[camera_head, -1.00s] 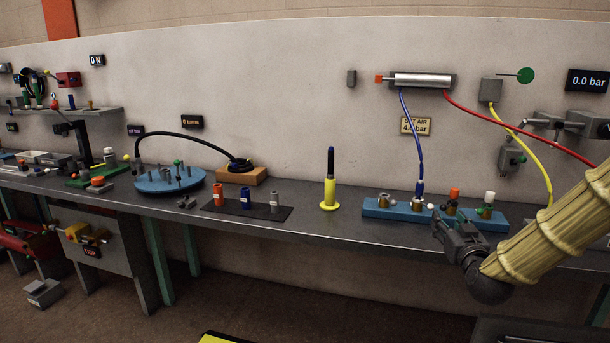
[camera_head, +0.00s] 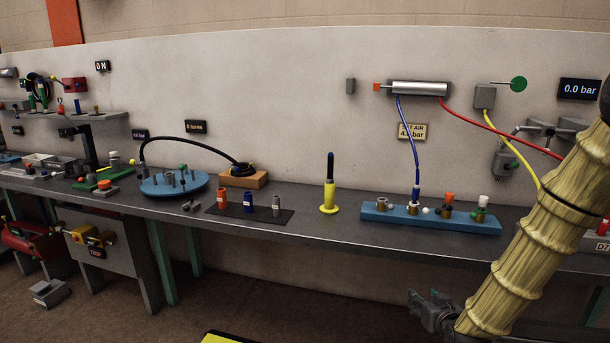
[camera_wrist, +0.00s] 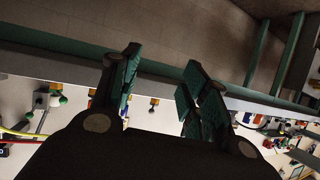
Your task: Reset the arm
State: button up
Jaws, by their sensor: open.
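My gripper (camera_head: 424,305) is at the lower right of the head view, in front of the bench and below its top. It is open, with nothing seen between its fingers. In the wrist view its green-padded fingers (camera_wrist: 160,90) stand apart. The arm comes in from the right edge in a pale ribbed sleeve (camera_head: 530,250). The wrist view looks tilted, with the bench edge (camera_wrist: 60,45) running across behind the fingers and the floor above it.
The bench (camera_head: 330,228) carries a blue block (camera_head: 385,214) with fittings, a yellow stand (camera_head: 329,196) and a blue disc (camera_head: 160,184). Blue (camera_head: 409,135), red (camera_head: 480,121) and yellow (camera_head: 520,160) hoses hang at the wall.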

jog(key=s+a+f+g+p, duration=0.2)
jog(key=s+a+f+g, duration=0.1)
jog(key=s+f, duration=0.6)
jog(key=s+a+f+g+p, duration=0.2)
jog(key=s+a+f+g, duration=0.15)
jog(key=s+f, duration=0.6)
jog(key=s+a+f+g+p, duration=0.1)
jog(key=s+f+g, duration=0.2)
jog(key=s, duration=0.9)
jog(key=s+a+f+g+p, duration=0.1)
jog(key=s+f+g+p, duration=0.1)
jog(key=s, duration=1)
jog(key=shift+f+g+p, duration=0.3)
jog(key=shift+f+g, duration=0.1)
jog(key=shift+g, duration=0.45)
jog(key=shift+c, duration=1)
jog(key=shift+s, duration=0.1)
